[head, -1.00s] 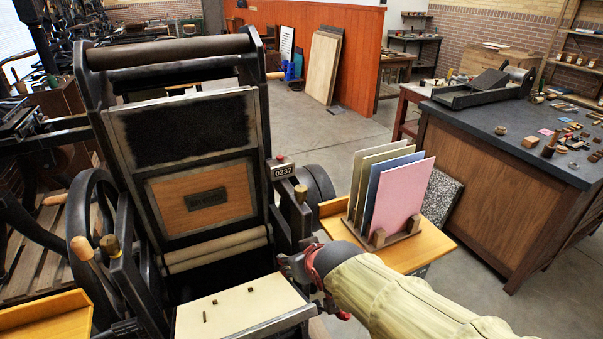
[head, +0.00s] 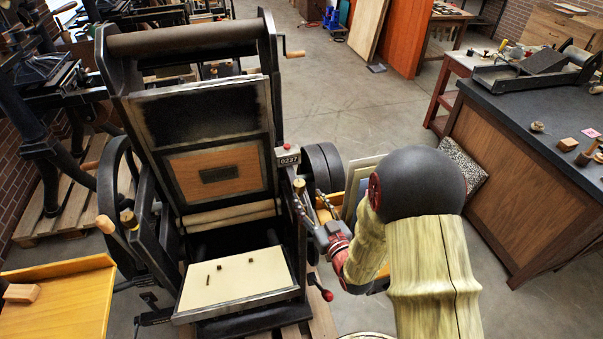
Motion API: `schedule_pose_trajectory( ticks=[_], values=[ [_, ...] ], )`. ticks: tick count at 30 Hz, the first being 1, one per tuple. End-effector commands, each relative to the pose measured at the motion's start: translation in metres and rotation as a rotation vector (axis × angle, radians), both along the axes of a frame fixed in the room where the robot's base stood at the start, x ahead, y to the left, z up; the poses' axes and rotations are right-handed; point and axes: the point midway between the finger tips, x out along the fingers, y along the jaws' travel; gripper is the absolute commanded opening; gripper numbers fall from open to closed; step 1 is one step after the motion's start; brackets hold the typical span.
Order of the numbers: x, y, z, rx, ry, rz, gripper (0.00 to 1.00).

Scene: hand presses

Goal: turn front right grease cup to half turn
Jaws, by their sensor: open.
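A small brass grease cup (head: 299,185) stands upright on the right side of the black press frame, just below the counter. My gripper (head: 309,198) is open, its dark fingers pointing up and away from me just below and to the right of this cup. One finger appears very close to the cup; I cannot tell whether they touch. Another brass cup (head: 128,218) stands on the left side of the press. Marks on the cups are too small to read.
The press bed (head: 235,278) with a cream sheet lies left of my gripper. A red-knobbed lever (head: 327,295) is below it. The counter (head: 287,157) and black flywheel drums (head: 322,165) are behind. My arm hides most of the card rack at right.

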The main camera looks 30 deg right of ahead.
Motion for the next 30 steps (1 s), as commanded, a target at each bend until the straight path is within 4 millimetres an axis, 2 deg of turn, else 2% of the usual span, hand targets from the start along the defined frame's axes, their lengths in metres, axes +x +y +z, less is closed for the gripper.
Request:
schedule_pose_trajectory(
  ticks=[5, 18, 23, 30],
  values=[
    [0.006, 0.0, 0.001, 0.004, -0.016, 0.002, 0.48],
    [0.066, -0.002, 0.0, 0.003, -0.014, 0.002, 0.48],
    [0.075, -0.003, 0.001, 0.004, -0.015, 0.0, 0.48],
    [0.075, -0.003, 0.001, 0.004, -0.015, 0.0, 0.48]
  ],
)
